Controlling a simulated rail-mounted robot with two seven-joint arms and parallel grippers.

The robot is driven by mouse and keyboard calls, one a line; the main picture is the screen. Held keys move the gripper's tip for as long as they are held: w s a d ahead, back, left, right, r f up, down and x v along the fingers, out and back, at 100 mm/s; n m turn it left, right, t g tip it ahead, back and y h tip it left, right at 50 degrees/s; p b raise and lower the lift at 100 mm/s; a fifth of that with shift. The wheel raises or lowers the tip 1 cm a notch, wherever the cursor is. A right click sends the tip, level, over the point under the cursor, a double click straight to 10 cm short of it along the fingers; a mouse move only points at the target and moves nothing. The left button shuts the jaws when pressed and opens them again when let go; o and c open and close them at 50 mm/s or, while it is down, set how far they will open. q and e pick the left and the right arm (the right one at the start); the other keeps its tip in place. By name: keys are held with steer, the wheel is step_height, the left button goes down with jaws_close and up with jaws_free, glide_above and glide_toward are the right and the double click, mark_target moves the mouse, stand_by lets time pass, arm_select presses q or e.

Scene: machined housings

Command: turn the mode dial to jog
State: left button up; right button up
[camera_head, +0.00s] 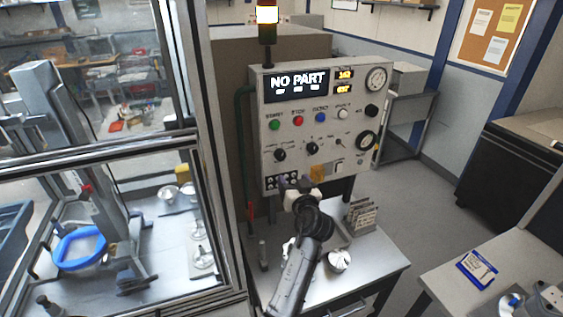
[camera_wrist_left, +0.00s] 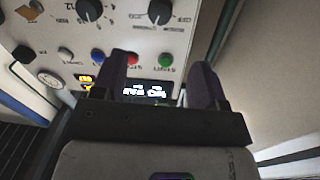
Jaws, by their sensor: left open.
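The grey control panel (camera_head: 325,125) carries two black dials in its lower row: the left dial (camera_head: 280,155) and the middle dial (camera_head: 312,149). Both also show upside down in the left wrist view, the left dial (camera_wrist_left: 160,12) and the middle dial (camera_wrist_left: 90,10). Their labels are too small to read, so I cannot tell which is the mode dial or where it points. My left gripper (camera_head: 294,182) is in front of the panel's lower part, below the dials in the head view. Its dark fingers (camera_wrist_left: 162,65) are apart with nothing between them. My right gripper is not in view.
A row of green (camera_head: 274,125), red (camera_head: 298,120), blue (camera_head: 320,117) and white buttons lies above the dials. The display (camera_head: 297,83) reads NO PART. A grey table (camera_head: 375,262) with a card rack (camera_head: 361,216) stands below. A glazed enclosure stands left.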

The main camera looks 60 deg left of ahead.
mark_target(281, 156)
arm_select(q)
steer(key=p+x, duration=0.3)
steer(key=x, duration=1)
steer(key=shift+s, duration=0.1)
steer(key=c, duration=0.9)
steer(key=shift+m, duration=0.4)
steer(key=m, duration=0.3)
steer(key=shift+r+m+p, duration=0.15)
steer(key=shift+m+p, duration=0.15)
steer(key=shift+p, duration=0.05)
steer(key=shift+m+g+p, duration=0.3)
steer(key=shift+m+p, duration=0.5)
steer(key=shift+m, duration=1.3)
steer(key=o, duration=0.9)
